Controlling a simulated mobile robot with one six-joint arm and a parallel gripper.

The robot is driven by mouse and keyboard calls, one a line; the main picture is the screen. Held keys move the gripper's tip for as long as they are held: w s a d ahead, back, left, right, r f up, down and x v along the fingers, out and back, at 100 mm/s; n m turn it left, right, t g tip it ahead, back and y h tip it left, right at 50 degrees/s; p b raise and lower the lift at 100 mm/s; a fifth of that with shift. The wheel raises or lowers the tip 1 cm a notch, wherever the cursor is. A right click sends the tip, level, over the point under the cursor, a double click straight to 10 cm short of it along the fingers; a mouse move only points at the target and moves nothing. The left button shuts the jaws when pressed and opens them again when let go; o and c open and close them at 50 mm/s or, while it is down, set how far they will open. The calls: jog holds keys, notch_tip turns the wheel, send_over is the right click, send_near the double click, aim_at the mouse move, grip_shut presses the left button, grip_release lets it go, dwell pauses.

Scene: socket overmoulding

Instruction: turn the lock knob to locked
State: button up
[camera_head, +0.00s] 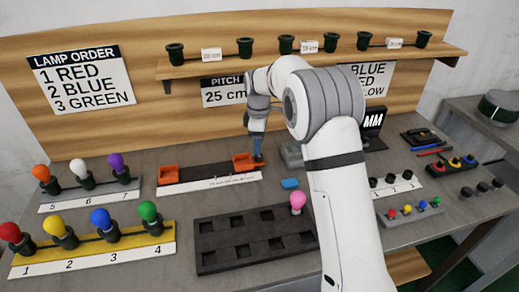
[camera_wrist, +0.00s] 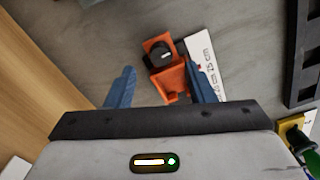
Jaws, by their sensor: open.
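The lock knob (camera_wrist: 160,54) is a round black knob with a pale mark on its top. It sits on an orange block in the wrist view, just beyond my fingertips. My gripper (camera_wrist: 158,78) is open, its two blue fingers apart on either side of the orange part (camera_wrist: 172,82), with nothing held between them. In the head view, my gripper (camera_head: 257,147) points down at the right orange block (camera_head: 243,162) of the pitch fixture. The knob is not clearly visible there. I cannot tell whether the fingers touch the block.
Another orange block (camera_head: 167,174) stands at the fixture's left end. A dark tray (camera_head: 225,253) with a pink bulb (camera_head: 297,202) lies in front, near a small blue piece (camera_head: 290,183). A grey block (camera_head: 291,154) is right of my gripper. A shelf (camera_head: 330,57) with sockets runs above.

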jog(key=shift+r, duration=1.5)
jog(key=shift+s+d+r, duration=0.1)
jog(key=shift+d+r, duration=0.1)
jog(key=shift+r, duration=0.1)
jog(key=s+d+r+m+t+p, duration=0.1)
jog(key=s+d+r+m+p, duration=0.3)
jog(key=s+d+r+m, duration=0.65)
jog(key=s+d+r+m+p, duration=0.1)
jog(key=s+d+m, duration=0.2)
jog(key=s, duration=0.9)
jog(key=s+d+m+t+p, duration=0.1)
jog(key=s+d, duration=0.4)
jog(key=s, duration=0.7)
jog(key=shift+s+r+m+t+p, duration=0.35)
jog(key=shift+m+p, duration=0.25)
jog(key=shift+m, duration=0.65)
